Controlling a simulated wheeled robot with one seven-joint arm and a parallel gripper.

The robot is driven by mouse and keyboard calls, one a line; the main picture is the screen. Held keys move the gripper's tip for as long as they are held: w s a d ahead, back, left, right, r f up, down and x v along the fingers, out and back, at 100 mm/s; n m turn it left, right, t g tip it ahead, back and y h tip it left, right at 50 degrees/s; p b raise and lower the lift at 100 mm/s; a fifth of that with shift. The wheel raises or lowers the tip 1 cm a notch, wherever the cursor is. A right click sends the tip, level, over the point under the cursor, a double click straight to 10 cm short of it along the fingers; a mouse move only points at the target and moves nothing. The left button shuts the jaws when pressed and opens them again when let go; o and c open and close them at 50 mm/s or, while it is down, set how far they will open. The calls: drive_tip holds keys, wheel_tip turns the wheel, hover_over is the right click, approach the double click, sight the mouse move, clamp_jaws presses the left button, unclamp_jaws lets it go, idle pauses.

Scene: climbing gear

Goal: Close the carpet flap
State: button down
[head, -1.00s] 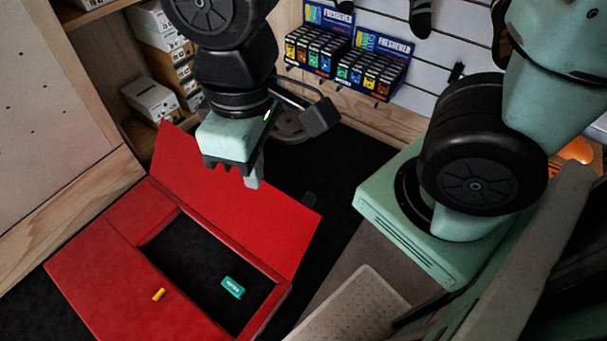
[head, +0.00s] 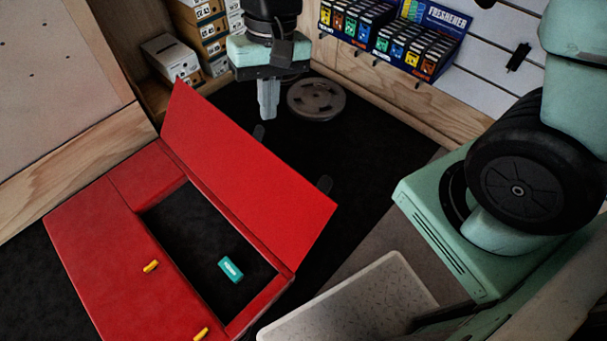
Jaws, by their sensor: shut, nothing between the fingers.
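The red carpet flap (head: 245,178) stands raised and tilted along the far right side of a rectangular opening in the red mat (head: 98,250). The opening shows a dark floor inside (head: 185,232), with a small teal block (head: 230,269) lying in it. My gripper (head: 268,112) is shut and empty. It points down beyond the flap's upper edge, on the far side, and I see no contact with the flap.
Two yellow pegs (head: 151,266) sit on the red mat. A grey round plate (head: 316,99) lies on the dark floor right of my gripper. Shelved boxes (head: 172,58) stand at the back left. A freshener display (head: 395,38) hangs on the back wall.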

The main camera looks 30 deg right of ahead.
drive_tip(key=w+d+f+m+y+b, duration=0.1)
drive_tip(key=w+d+f+m+b, duration=0.5)
drive_tip(key=f, duration=0.8)
drive_tip(key=w+d+f+m+b, duration=0.3)
drive_tip(key=w+d+f+b, duration=0.35)
drive_tip(key=f, duration=0.75)
drive_tip(key=w+d+f+m+y+b, duration=0.1)
drive_tip(key=w+d+f+m+b, duration=0.35)
drive_tip(key=d+f+b, duration=0.65)
drive_tip(key=shift+m, duration=0.25)
drive_tip(key=shift+s+a+f+b, duration=0.45)
drive_tip(key=shift+a+f+b, duration=0.15)
drive_tip(key=shift+a+f, duration=1)
drive_tip(key=shift+s+a+f+b, duration=0.45)
drive_tip(key=shift+a+f+b, duration=0.2)
drive_tip(key=shift+a+f, duration=0.85)
drive_tip(key=shift+s+a+f+b, duration=0.55)
drive_tip(key=shift+a+f, duration=0.65)
drive_tip(key=shift+a, duration=0.75)
drive_tip(key=shift+w, duration=0.1)
